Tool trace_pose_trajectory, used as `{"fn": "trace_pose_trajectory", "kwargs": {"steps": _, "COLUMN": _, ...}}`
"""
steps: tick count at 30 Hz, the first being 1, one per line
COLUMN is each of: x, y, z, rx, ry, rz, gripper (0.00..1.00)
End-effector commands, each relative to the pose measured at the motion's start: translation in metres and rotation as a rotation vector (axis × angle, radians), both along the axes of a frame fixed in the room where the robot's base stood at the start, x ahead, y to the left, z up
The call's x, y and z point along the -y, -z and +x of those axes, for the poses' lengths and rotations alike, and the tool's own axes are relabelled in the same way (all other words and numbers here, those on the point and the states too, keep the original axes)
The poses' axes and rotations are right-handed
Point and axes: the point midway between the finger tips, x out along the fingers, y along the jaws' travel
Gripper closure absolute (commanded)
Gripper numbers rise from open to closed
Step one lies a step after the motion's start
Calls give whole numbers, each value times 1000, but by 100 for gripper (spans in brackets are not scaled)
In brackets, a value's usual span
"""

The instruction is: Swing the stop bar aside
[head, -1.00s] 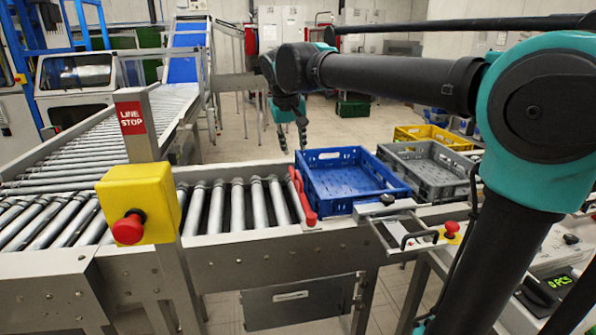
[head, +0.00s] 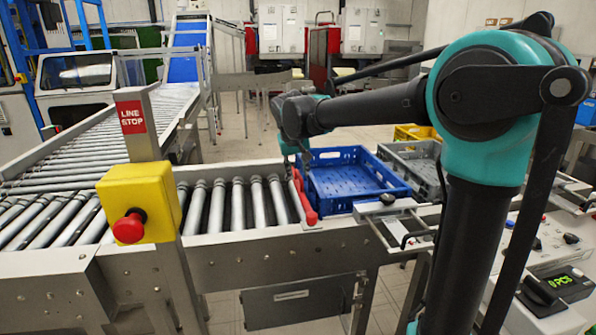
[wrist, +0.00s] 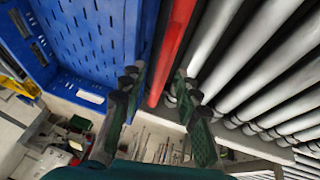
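The red stop bar (head: 303,196) lies across the roller conveyor, against the left side of the blue crate (head: 352,206). In the wrist view the bar (wrist: 176,42) runs between the blue crate (wrist: 78,52) and the bare rollers. My gripper (head: 297,168) is low at the far end of the bar. In the wrist view my gripper (wrist: 161,84) is open, one finger on the crate side and the other on the roller side. The bar shows between the fingers with gaps beside it. Whether either finger touches it cannot be told.
A grey crate (head: 412,151) stands right of the blue one, with a yellow crate (head: 416,131) behind. A line stop post with a yellow box (head: 140,203) and red button stands at the front left. The rollers (head: 236,205) left of the bar are empty.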

Motion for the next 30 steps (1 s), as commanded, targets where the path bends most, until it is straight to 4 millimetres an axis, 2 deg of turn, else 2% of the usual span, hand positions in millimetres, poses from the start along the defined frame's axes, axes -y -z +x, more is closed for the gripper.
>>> {"fn": "trace_pose_trajectory", "kwargs": {"steps": 2, "x": 0, "y": 0, "z": 0, "rx": 0, "ry": 0, "rz": 0, "gripper": 68}}
{"fn": "trace_pose_trajectory", "kwargs": {"steps": 9, "x": 0, "y": 0, "z": 0, "rx": 0, "ry": 0, "rz": 0, "gripper": 98}}
{"fn": "trace_pose_trajectory", "kwargs": {"steps": 10, "x": 0, "y": 0, "z": 0, "rx": 0, "ry": 0, "rz": 0, "gripper": 100}}
{"fn": "trace_pose_trajectory", "kwargs": {"steps": 23, "x": -1, "y": -1, "z": 0, "rx": 0, "ry": -3, "rz": 0, "gripper": 100}}
{"fn": "trace_pose_trajectory", "kwargs": {"steps": 30, "x": -10, "y": -1, "z": -4, "rx": 0, "ry": -60, "rz": -1, "gripper": 100}}
